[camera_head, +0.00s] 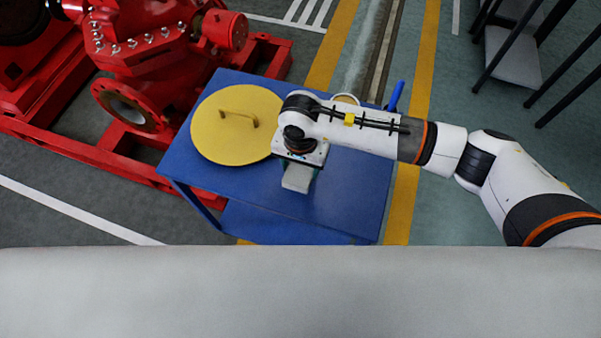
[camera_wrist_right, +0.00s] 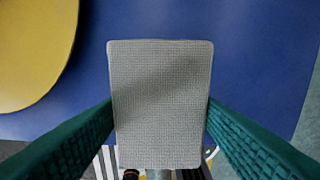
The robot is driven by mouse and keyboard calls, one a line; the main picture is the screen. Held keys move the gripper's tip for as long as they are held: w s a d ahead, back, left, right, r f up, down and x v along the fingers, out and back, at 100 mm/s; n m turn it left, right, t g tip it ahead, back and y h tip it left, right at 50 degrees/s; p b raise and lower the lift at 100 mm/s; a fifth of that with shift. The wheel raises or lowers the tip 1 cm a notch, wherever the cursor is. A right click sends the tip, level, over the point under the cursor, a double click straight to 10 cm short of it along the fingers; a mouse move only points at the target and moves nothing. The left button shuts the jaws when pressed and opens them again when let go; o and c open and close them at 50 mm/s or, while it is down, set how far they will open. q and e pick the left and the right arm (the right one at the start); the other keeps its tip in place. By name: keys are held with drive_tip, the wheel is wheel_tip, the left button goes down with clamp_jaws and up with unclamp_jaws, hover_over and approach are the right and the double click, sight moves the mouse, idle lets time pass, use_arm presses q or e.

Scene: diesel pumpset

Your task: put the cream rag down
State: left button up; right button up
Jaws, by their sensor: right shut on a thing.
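The cream rag (camera_wrist_right: 160,80) looks like a pale, waffle-textured folded pad in the right wrist view. It sits between the two green fingers of my right gripper (camera_wrist_right: 160,110), which is shut on its sides. In the head view the rag (camera_head: 296,180) hangs below my right gripper (camera_head: 300,168), over the blue table (camera_head: 345,205). I cannot tell whether the rag touches the tabletop. My left gripper is not in view.
A yellow round lid with a handle (camera_head: 225,140) lies on the table's left part, close beside my right gripper. A blue-handled item (camera_head: 396,96) and a pale round item (camera_head: 345,99) are at the back right. The front right tabletop is clear. A red pump (camera_head: 145,60) stands behind left.

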sight(300, 174)
wheel_tip(300, 174, down, 5)
drive_tip(key=shift+r, duration=0.1)
drive_tip(key=o, duration=0.9)
drive_tip(key=shift+p, duration=0.3)
drive_tip(key=shift+w+r, duration=0.1)
drive_tip(key=shift+r, duration=0.1)
drive_tip(key=r, duration=0.3)
drive_tip(key=r+b, duration=0.1)
drive_tip(key=r, duration=0.3)
drive_tip(key=s+r+b, duration=0.1)
drive_tip(key=r, duration=0.3)
drive_tip(key=shift+d+r, duration=0.15)
drive_tip(key=shift+d, duration=0.15)
